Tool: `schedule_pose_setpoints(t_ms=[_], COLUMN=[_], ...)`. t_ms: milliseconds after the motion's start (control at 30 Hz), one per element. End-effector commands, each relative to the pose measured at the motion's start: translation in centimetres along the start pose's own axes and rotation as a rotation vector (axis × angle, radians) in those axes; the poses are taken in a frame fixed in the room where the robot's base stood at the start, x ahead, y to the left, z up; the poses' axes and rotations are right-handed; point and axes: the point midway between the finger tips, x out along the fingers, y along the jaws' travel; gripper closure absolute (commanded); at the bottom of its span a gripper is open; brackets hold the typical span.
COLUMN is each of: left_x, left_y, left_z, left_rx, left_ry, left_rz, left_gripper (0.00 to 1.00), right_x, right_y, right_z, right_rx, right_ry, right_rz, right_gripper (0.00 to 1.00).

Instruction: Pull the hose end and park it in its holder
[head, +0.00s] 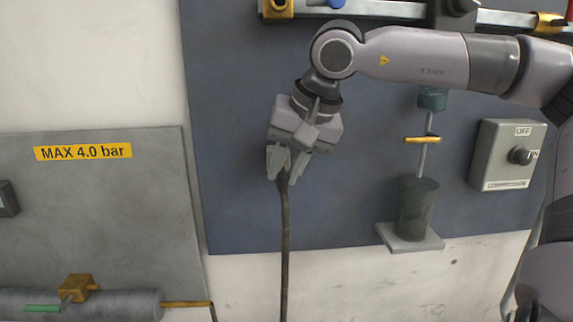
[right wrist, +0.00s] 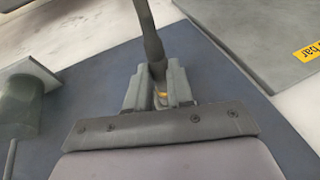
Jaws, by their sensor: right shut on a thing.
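My right gripper (head: 287,172) points down in front of the blue-grey panel. It is shut on the upper end of a dark hose (head: 285,245), which hangs straight down out of the bottom of the head view. In the right wrist view, the fingers (right wrist: 155,92) close around the hose (right wrist: 147,32), and a small yellow part shows between them. A dark green cup-like cylinder (head: 415,208) stands on a small grey bracket to the right, apart from the gripper. I cannot tell whether it is the hose's holder. My left gripper is out of view.
A thin rod with a yellow crosspiece (head: 422,140) rises above the cylinder. A grey switch box (head: 506,155) is at the right. A metal rail (head: 390,10) runs along the top. A grey panel (head: 100,210) with a yellow pressure label stands at the left. Open panel lies between hose and cylinder.

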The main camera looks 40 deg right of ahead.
Motion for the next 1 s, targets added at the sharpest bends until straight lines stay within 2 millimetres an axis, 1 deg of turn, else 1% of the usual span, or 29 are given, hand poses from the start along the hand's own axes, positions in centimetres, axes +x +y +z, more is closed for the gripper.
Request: schedule_pose_setpoints(t_ms=[33, 67, 100, 133, 533, 567, 600, 667, 800, 900, 1000], left_x=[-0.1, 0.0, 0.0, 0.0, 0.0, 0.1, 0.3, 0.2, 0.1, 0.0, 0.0], left_y=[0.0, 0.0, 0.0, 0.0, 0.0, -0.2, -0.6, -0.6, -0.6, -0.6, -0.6], left_z=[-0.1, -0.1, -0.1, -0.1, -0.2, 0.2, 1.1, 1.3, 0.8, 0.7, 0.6], left_rx=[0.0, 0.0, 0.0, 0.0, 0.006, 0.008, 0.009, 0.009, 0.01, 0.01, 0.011], left_ry=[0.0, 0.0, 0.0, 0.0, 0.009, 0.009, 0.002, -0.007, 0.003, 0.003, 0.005], left_rz=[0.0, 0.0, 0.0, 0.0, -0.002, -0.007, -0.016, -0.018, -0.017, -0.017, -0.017], left_gripper=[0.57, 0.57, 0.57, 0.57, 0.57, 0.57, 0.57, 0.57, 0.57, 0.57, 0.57], right_x=[0.0, 0.0, 0.0, 0.0, 0.0, 0.0, -0.4, -1.7, -4.3, -5.7, -6.7], right_y=[0.0, 0.0, 0.0, 0.0, 0.0, 0.0, 0.0, -0.1, -0.1, -0.1, 0.0], right_z=[-0.2, -0.2, -0.2, -0.2, -0.1, -0.1, -0.2, -0.3, -0.2, -0.2, -0.2], right_rx=[0.002, 0.001, 0.001, 0.001, 0.001, 0.001, 0.001, 0.002, 0.001, 0.002, 0.001], right_ry=[0.003, 0.003, 0.003, 0.003, 0.001, 0.001, 0.004, 0.007, 0.005, 0.005, 0.004], right_rz=[0.0, -0.001, -0.001, -0.001, 0.0, 0.0, -0.002, -0.003, -0.003, -0.002, -0.001], right_gripper=[1.0, 0.72, 0.59, 0.49, 0.49, 0.49, 0.49, 0.49, 0.49, 0.49, 0.49])
